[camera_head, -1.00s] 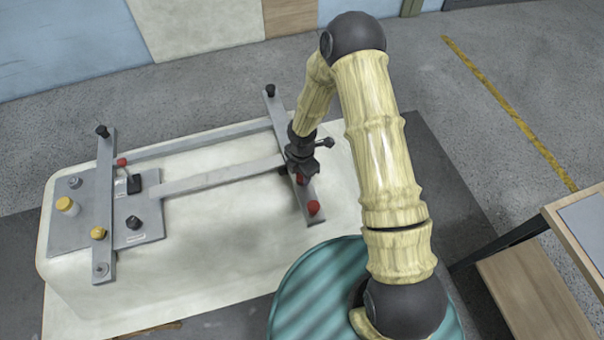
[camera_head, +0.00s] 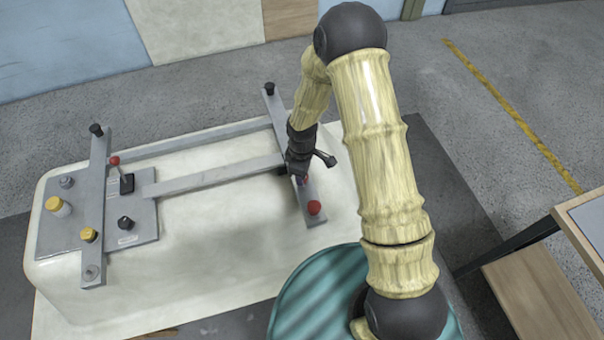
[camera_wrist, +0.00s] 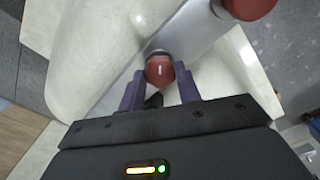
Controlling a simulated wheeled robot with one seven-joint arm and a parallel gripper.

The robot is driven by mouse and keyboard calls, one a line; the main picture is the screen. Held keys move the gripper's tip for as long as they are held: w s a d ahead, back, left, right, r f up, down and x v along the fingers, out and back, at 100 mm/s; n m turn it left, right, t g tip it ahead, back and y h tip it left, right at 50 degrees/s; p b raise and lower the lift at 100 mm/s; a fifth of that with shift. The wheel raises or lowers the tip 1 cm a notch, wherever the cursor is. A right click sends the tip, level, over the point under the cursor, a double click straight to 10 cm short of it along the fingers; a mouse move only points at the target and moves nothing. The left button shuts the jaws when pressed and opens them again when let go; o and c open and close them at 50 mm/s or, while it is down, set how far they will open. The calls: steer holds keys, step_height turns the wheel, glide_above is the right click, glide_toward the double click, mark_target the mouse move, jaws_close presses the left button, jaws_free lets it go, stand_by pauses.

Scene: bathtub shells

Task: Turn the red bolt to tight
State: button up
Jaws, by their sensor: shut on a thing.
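The red bolt (camera_wrist: 160,69), with a white mark on its head, sits on a grey metal bar (camera_wrist: 120,90) in the wrist view. My gripper (camera_wrist: 160,86) is shut on it, with one dark finger on each side of the head. In the head view my gripper (camera_head: 300,172) points down over the right cross bar (camera_head: 282,125), and the bolt is mostly hidden by it. A larger red knob (camera_head: 314,207) stands at the near end of the same bar; a red knob also shows at the top of the wrist view (camera_wrist: 248,6).
The bars lie on an upturned pale tub shell (camera_head: 210,260). At left is a grey plate (camera_head: 60,215) with yellow knobs, dark knobs and a red-tipped lever (camera_head: 115,160). A black knob (camera_head: 269,88) tops the bar's far end. A wooden table (camera_head: 570,225) stands at right.

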steer(key=m+b, duration=0.1)
steer(key=m, duration=0.3)
steer(key=shift+m, duration=0.3)
steer(key=shift+m+b, duration=0.7)
steer(key=shift+m, duration=1.3)
steer(key=o, duration=1)
steer(key=shift+c, duration=0.2)
step_height(320, 180, up, 18)
steer(key=b, duration=0.1)
steer(key=shift+f, duration=0.25)
